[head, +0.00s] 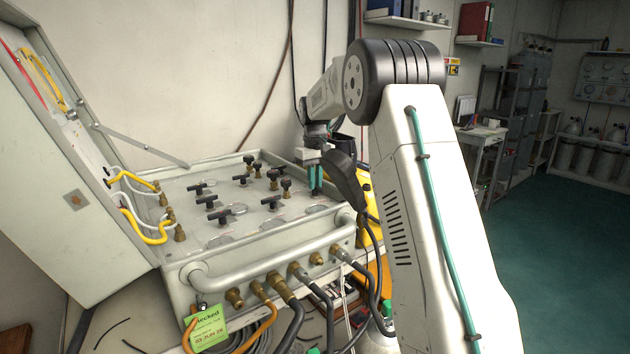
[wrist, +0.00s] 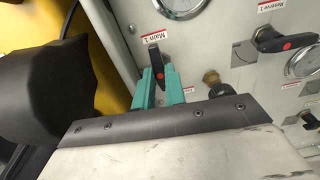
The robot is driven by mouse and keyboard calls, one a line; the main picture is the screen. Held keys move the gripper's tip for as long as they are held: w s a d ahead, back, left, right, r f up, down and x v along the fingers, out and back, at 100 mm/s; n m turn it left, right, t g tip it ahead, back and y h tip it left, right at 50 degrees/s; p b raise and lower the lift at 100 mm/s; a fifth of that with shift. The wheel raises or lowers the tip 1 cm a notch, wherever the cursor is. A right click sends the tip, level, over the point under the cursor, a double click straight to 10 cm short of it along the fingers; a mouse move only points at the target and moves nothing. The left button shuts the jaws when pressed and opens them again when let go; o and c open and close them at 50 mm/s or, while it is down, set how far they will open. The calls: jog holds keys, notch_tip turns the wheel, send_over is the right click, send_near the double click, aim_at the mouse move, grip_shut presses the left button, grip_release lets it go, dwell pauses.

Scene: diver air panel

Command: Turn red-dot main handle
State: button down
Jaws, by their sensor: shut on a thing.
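A black handle (wrist: 156,60) with a red dot sits beside the label "Main 1" (wrist: 153,37) in the wrist view. My gripper (wrist: 160,86) has its two teal fingers on either side of this handle, shut on it. The fingers hide part of the handle's lower end. In the head view, my gripper (head: 316,178) is at the right side of the open panel (head: 190,228); the held handle cannot be made out there.
Another black handle (wrist: 287,42) with a red dot sits near the label "Reserve 1" (wrist: 271,5), right of my gripper. A brass fitting (wrist: 212,80) stands close to the fingers. A round gauge (wrist: 180,6) is above. Several black handles and valve knobs (head: 218,214) stand on the panel.

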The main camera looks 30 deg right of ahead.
dwell(0.3)
jog(key=c, duration=1.5)
grip_release()
jog(key=shift+o, duration=0.2)
jog(key=shift+r, duration=0.1)
notch_tip(320, 180, up, 8)
jog(key=shift+f, duration=0.15)
